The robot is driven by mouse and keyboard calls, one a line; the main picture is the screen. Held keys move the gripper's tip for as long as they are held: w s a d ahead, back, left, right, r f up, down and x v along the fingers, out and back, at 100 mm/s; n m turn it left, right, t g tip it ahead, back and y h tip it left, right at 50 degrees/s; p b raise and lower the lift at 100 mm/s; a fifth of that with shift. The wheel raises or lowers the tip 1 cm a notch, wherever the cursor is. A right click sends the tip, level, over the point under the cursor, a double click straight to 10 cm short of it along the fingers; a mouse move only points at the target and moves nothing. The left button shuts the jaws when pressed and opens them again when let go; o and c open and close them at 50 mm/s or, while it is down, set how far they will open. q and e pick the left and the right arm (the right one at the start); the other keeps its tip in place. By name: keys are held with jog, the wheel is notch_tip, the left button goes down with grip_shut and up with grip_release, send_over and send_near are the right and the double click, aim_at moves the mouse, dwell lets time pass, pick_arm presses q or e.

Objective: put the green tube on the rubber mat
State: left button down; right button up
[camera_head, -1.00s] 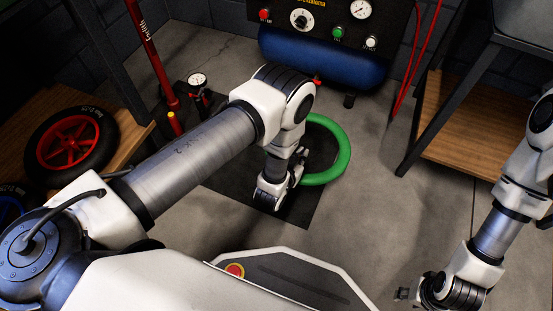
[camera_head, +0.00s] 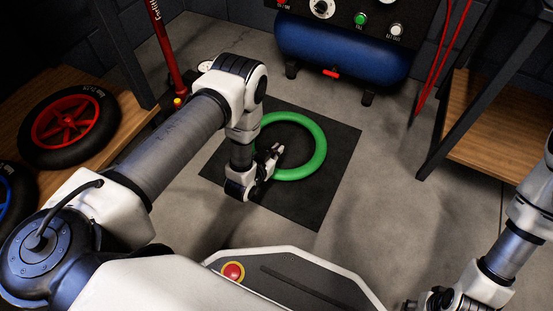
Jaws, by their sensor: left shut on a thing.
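The green tube (camera_head: 319,152) is a ring, seen over the dark rubber mat (camera_head: 325,190) on the floor. Its whole visible outline falls inside the mat's edges. My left gripper (camera_head: 271,160) is shut on the tube's left side, with its fingers at the ring. The gripper and wrist hide part of that side. I cannot tell whether the tube touches the mat or hangs just above it. My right gripper (camera_head: 438,303) is at the bottom right, cut off by the frame edge, and its fingers cannot be made out.
A blue compressor (camera_head: 345,53) stands behind the mat. A red pump (camera_head: 168,50) stands at the back left. A black wheel with a red hub (camera_head: 66,130) lies on a wooden shelf at left. A wooden shelf (camera_head: 490,125) is at right. Floor right of the mat is clear.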

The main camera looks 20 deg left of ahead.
pick_arm(q)
notch_tip(320, 180, down, 3)
jog(key=shift+r+b, duration=0.1)
jog(key=shift+b, duration=0.6)
pick_arm(e)
jog(key=f, duration=0.3)
jog(key=shift+w, duration=0.4)
pick_arm(q)
jog(key=shift+r, duration=0.2)
pick_arm(e)
jog(key=shift+r, duration=0.3)
pick_arm(q)
jog(key=c, duration=1.3)
grip_release()
